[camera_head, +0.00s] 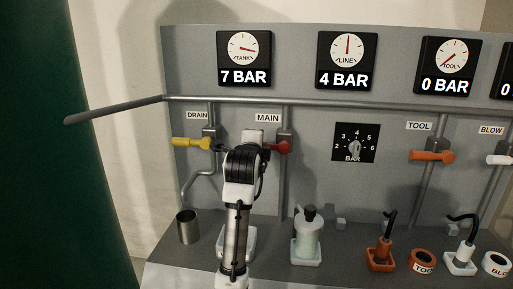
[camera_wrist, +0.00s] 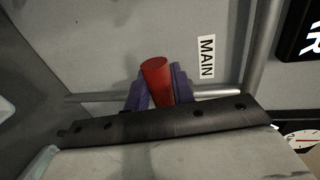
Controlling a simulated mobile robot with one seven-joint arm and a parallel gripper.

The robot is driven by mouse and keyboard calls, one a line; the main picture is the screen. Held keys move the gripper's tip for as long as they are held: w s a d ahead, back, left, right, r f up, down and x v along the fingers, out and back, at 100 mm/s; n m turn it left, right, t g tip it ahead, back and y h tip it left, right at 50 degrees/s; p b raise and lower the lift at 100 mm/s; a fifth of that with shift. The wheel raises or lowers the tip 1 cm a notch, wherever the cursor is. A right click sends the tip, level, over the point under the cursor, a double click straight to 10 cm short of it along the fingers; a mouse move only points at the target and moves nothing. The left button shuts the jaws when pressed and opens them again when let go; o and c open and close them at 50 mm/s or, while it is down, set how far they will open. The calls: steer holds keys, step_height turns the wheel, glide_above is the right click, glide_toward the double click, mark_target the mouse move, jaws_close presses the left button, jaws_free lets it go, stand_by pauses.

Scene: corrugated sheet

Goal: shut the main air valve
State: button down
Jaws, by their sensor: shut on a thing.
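The main air valve's red handle (camera_head: 283,147) shows at the pipe under the MAIN label (camera_head: 268,118). The part left of the pipe is hidden behind my arm, so I cannot tell the handle's full angle in the head view. In the wrist view the red handle (camera_wrist: 156,76) sticks up between two purple fingers. My gripper (camera_wrist: 157,88) is shut on this handle. The line gauge (camera_head: 347,60) reads 4 BAR and the tank gauge (camera_head: 244,60) reads 7 BAR.
A yellow drain handle (camera_head: 190,142) is close on the left. A regulator knob (camera_head: 354,148), an orange tool handle (camera_head: 433,156) and a white blow handle (camera_head: 499,159) are to the right. A metal cup (camera_head: 187,227) and a bottle (camera_head: 308,237) stand on the ledge below.

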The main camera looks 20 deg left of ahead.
steer(key=shift+r, duration=0.15)
steer(key=c, duration=1.2)
jaws_free()
steer(key=shift+c, duration=0.2)
steer(key=b+v, duration=0.3)
steer(key=v, duration=1)
steer(key=shift+s+d+b, duration=0.2)
steer(key=shift+s+b, duration=0.1)
steer(key=shift+s, duration=0.05)
